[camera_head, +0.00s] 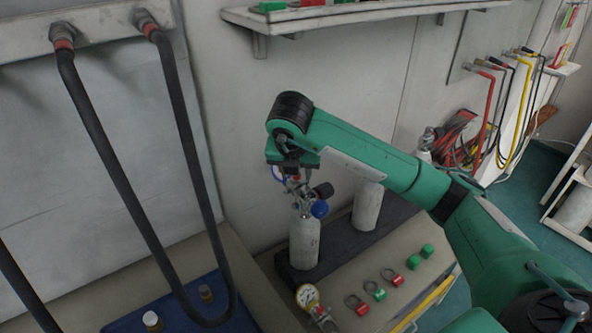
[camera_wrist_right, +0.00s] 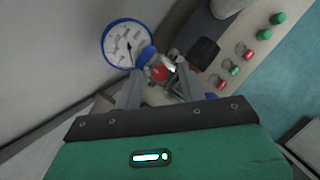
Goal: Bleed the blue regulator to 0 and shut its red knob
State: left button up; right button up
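A pale grey cylinder (camera_head: 304,243) stands upright on a dark block, topped by the blue regulator. Its blue-rimmed gauge (camera_wrist_right: 127,43) shows in the right wrist view; I cannot read the needle's value. A blue knob (camera_head: 320,209) and a black knob (camera_head: 323,189) stick out from the valve top. The red knob (camera_wrist_right: 160,73) shows in the right wrist view, between my fingertips. My right gripper (camera_head: 296,177) points down over the regulator. Its two fingers stand apart with a visible gap around the red knob. My left gripper is not in view.
A second grey cylinder (camera_head: 368,207) stands just right. A yellow-rimmed gauge (camera_head: 307,297) and several red and green tags (camera_head: 375,293) lie on the bench in front. Black hoses (camera_head: 105,150) hang at the left. A wall shelf (camera_head: 340,14) is above.

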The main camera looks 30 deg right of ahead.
aim_at(295, 192)
jog(key=p+v, duration=0.1)
jog(key=v, duration=0.4)
jog(key=shift+r, duration=0.25)
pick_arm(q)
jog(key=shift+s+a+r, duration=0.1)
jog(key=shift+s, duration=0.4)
pick_arm(e)
jog(key=shift+v, duration=1.05)
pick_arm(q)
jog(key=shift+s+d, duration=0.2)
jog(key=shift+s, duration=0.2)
pick_arm(e)
jog(key=shift+s+f, duration=0.1)
